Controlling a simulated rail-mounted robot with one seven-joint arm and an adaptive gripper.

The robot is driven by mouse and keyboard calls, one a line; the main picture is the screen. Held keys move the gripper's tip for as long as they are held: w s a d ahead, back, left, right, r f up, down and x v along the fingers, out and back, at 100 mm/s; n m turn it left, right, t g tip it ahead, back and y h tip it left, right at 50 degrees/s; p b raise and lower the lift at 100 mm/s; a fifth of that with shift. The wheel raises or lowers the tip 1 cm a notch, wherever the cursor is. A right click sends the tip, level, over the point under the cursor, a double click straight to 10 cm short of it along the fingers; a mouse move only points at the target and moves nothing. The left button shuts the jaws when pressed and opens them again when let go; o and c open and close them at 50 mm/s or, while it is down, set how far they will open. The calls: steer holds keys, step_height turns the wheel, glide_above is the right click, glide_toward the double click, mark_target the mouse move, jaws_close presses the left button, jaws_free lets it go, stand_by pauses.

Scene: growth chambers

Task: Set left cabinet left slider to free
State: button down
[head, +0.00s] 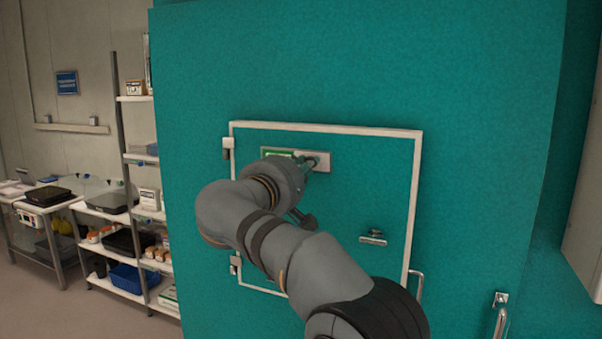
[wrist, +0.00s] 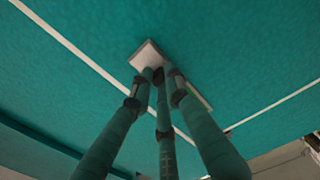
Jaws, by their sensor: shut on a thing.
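The left slider's pale metal plate (head: 323,168) is on the upper part of a white-framed door in the teal cabinet front (head: 400,60). A green strip (head: 272,152) shows at the plate's left side. In the wrist view the pale plate end (wrist: 144,54) and a bit of the green strip (wrist: 199,97) show on either side of the fingers. My gripper (wrist: 160,76) has its fingers drawn together against the plate, shut on the slider knob, which they hide. In the head view my arm covers part of the plate; the gripper is mostly hidden.
A small metal handle (head: 373,237) sticks out lower right on the door, and a bar handle (head: 416,286) is by the door's right edge. Another bar handle (head: 501,318) is farther right. Shelves (head: 137,156) with boxes and trays stand at left.

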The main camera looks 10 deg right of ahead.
steer(key=shift+d+r, duration=0.15)
steer(key=shift+r, duration=0.1)
steer(key=c, duration=1.7)
jaws_free()
steer(key=shift+s+d, duration=0.15)
steer(key=shift+o, duration=0.6)
steer(key=shift+f, duration=0.1)
steer(key=v, duration=1.2)
steer(key=shift+w, duration=0.25)
